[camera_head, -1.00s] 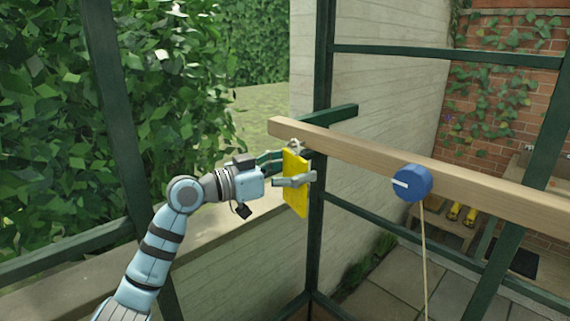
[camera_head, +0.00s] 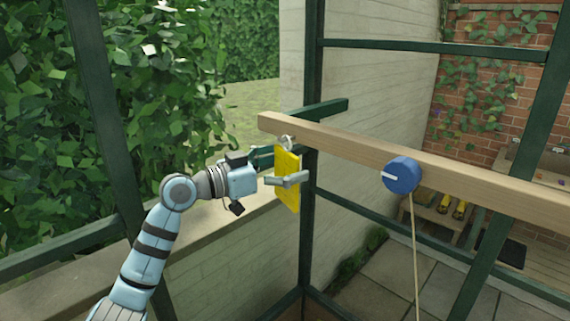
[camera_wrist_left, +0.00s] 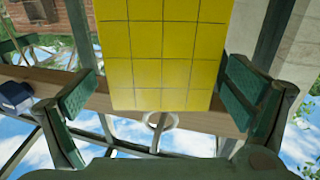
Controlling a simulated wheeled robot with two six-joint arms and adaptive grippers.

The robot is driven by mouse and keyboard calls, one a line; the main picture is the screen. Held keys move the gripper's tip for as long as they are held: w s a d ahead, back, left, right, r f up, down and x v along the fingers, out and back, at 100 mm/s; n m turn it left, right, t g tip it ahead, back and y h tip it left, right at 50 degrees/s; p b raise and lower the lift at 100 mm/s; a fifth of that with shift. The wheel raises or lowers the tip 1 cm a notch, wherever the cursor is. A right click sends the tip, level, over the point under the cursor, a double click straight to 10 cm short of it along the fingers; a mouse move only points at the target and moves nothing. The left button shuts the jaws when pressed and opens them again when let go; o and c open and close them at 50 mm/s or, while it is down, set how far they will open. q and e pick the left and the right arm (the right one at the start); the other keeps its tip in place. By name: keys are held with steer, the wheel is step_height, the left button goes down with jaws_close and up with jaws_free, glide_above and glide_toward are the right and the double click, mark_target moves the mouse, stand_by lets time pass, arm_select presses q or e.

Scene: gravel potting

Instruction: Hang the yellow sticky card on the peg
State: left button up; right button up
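The yellow sticky card (camera_head: 287,165) is upright below the left end of the wooden beam (camera_head: 450,178). A pale ring (camera_head: 288,141) shows at its top, against the beam. My left gripper (camera_head: 276,168) is around the card, one finger crossing in front of it. In the left wrist view the card (camera_wrist_left: 165,50) is between the two widely spread green finger pads, with the ring (camera_wrist_left: 160,120) at its lower edge. The gripper looks open. I cannot clearly make out the peg or whether the ring is on it. My right gripper is not in view.
A blue round knob (camera_head: 402,175) with a hanging cord (camera_head: 415,250) is on the beam to the right. Dark green frame posts (camera_head: 310,90) stand right behind the card. A low wall with a ledge (camera_head: 215,232) runs behind my left arm.

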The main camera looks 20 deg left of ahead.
arm_select(q)
steer(key=shift+s, duration=0.1)
steer(key=v, duration=0.7)
steer(key=shift+s+a, duration=0.2)
